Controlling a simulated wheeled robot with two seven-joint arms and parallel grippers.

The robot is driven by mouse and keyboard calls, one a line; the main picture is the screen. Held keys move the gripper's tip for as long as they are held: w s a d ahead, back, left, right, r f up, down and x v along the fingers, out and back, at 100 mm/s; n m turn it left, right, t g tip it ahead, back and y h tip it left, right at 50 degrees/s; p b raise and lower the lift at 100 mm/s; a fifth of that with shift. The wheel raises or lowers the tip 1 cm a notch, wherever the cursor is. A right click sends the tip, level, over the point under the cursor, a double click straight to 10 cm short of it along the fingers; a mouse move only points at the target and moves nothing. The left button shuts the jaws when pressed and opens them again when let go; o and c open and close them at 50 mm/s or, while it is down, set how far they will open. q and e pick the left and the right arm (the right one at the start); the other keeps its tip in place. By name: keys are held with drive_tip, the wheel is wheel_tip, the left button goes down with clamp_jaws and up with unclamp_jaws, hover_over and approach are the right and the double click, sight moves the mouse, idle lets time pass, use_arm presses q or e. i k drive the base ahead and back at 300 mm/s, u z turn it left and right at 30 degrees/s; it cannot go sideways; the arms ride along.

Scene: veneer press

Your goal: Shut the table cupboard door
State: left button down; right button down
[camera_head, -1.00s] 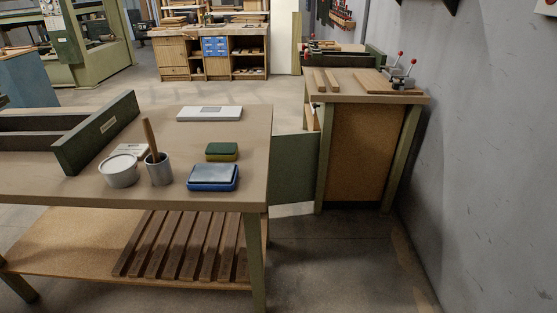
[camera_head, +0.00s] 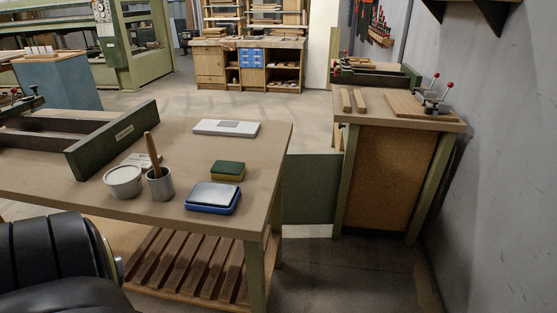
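A flat green panel (camera_head: 312,188), which looks like the cupboard door, stands out to the left from the work table (camera_head: 393,178) by the right wall. It appears swung open. Its left part is hidden behind the near table, and the cupboard's inside cannot be seen from here. Neither of my grippers is in view. A black, rounded part of my own body, probably an arm, fills the lower left corner, well away from the panel.
The near table (camera_head: 100,191) holds a white pot (camera_head: 123,181), a metal cup (camera_head: 160,184) with a wooden handle, a blue-rimmed box (camera_head: 212,197) and a green-yellow block (camera_head: 228,170). Bare floor lies right of this table. The grey wall (camera_head: 500,170) bounds the right.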

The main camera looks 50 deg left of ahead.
sight(311, 182)
drive_tip(key=u, duration=0.3)
drive_tip(key=i, duration=2.2)
drive_tip(key=u, duration=0.85)
